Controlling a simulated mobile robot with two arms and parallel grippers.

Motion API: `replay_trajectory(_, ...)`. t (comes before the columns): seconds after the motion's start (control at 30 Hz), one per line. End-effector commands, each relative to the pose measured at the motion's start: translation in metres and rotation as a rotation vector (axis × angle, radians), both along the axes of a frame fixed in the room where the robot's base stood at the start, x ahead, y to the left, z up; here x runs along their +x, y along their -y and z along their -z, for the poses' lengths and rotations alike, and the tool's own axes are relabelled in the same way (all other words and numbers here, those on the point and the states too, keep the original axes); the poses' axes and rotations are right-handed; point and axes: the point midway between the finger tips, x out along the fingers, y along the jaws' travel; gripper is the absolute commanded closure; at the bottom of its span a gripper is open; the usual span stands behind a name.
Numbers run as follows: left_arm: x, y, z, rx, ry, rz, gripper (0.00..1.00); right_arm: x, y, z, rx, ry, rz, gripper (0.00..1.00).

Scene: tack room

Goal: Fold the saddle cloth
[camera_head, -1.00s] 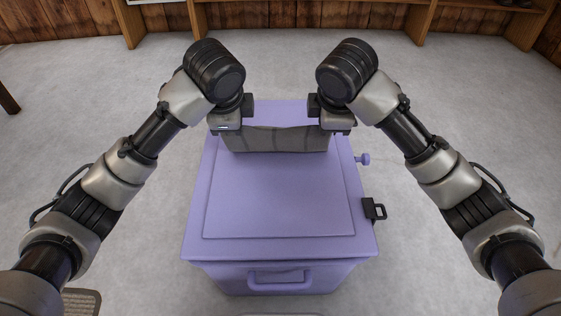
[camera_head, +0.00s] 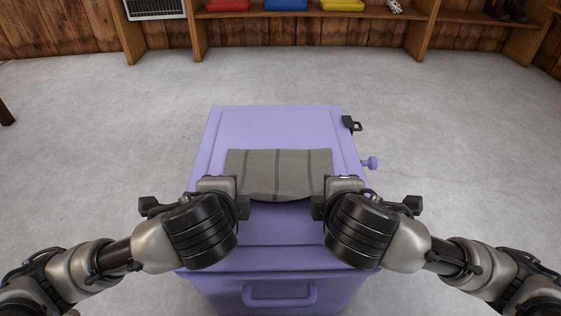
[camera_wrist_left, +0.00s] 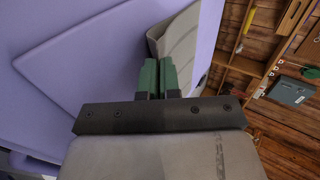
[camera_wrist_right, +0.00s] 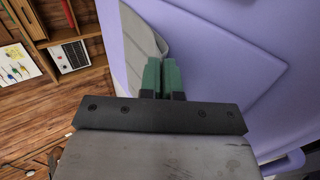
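The saddle cloth (camera_head: 280,165) is grey with darker stripes and lies across the lilac trunk lid (camera_head: 275,125) in the head view. Its near edge bows between my grippers. My left gripper (camera_head: 242,206) is at the near left corner, and its green fingers are close together on the cloth's edge in the left wrist view (camera_wrist_left: 158,72). My right gripper (camera_head: 318,206) is at the near right corner, with its fingers likewise together on the cloth in the right wrist view (camera_wrist_right: 161,72). The cloth also shows in the left wrist view (camera_wrist_left: 180,38) and right wrist view (camera_wrist_right: 138,45). My wrists hide the near corners.
A black latch (camera_head: 352,123) and a lilac knob (camera_head: 370,163) stick out on the trunk's right side. A handle (camera_head: 280,294) is on its front. Wooden shelves (camera_head: 300,20) with coloured items stand at the back wall. The grey floor around the trunk is open.

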Motion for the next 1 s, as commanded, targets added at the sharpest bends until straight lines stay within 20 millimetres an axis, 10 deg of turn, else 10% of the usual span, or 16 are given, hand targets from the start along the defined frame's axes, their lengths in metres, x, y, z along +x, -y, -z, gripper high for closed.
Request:
replay_trajectory(0.23, 0.000, 0.000, 0.001, 0.000, 0.003, 0.000, 1.00, 0.000, 0.000, 0.001, -0.001, 0.003, 0.001, 1.00)
replay_trajectory(0.53, 0.000, 0.000, 0.000, 0.001, 0.002, -0.001, 0.54, 0.000, 0.000, 0.001, -0.001, 0.002, 0.001, 0.54)
replay_trajectory(1.0, -0.008, 0.001, -0.030, -0.005, 0.007, 0.001, 0.53, -0.008, -0.001, -0.030, 0.003, 0.006, -0.001, 0.53)
